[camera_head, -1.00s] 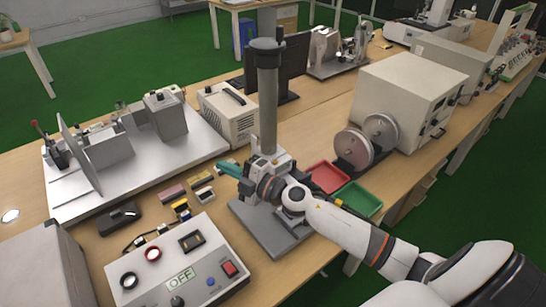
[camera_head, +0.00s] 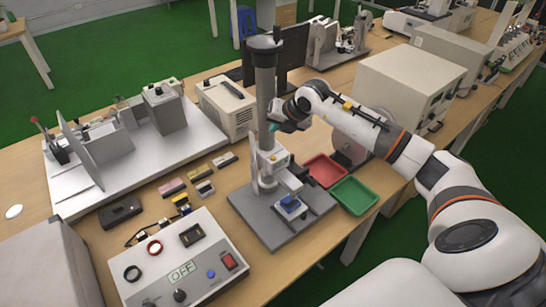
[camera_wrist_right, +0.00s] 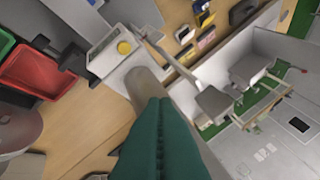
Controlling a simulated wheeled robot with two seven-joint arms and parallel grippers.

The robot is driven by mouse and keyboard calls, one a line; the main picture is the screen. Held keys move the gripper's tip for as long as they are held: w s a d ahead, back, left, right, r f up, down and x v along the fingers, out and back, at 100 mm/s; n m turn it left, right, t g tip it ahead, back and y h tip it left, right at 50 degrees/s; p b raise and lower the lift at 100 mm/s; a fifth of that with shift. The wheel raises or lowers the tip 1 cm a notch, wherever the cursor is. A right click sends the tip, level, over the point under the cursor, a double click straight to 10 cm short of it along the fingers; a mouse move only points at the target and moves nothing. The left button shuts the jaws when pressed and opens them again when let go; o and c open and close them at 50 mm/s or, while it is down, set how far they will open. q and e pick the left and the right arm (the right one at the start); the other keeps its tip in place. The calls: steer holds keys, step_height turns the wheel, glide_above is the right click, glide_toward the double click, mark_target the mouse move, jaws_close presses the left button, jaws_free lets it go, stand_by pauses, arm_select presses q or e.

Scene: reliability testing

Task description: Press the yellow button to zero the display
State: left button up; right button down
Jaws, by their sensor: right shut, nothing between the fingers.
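The yellow button (camera_wrist_right: 124,47) is a small round disc on the pale head of the column stand in the right wrist view. In the head view the stand's head (camera_head: 272,162) shows, but the button is too small to make out with certainty. My right gripper (camera_head: 275,127) is beside the grey column, above the stand's head. Its teal fingers (camera_wrist_right: 160,101) are shut together and empty, and appear apart from the button. My left gripper is not in view.
A red tray (camera_head: 325,171) and a green tray (camera_head: 354,196) lie right of the stand. A control box (camera_head: 208,262) reading OFF is at the front left. Small coloured blocks lie between it and a metal plate (camera_head: 205,140). A large white cabinet (camera_head: 405,90) stands behind right.

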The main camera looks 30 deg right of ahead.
steer(key=b, duration=0.4)
glide_above(275, 160)
step_height(275, 160, down, 8)
steer(key=shift+d+r, duration=0.15)
steer(key=shift+r, duration=0.05)
steer(key=shift+f+b, duration=0.65)
steer(key=shift+b, duration=0.05)
stand_by(1.3)
steer(key=shift+f+b, duration=0.4)
steer(key=shift+b, duration=0.05)
steer(key=shift+f+b, duration=0.35)
stand_by(0.5)
steer(key=shift+r, duration=0.1)
steer(key=shift+r+p, duration=0.4)
steer(key=shift+r, duration=0.3)
steer(key=shift+r, duration=0.1)
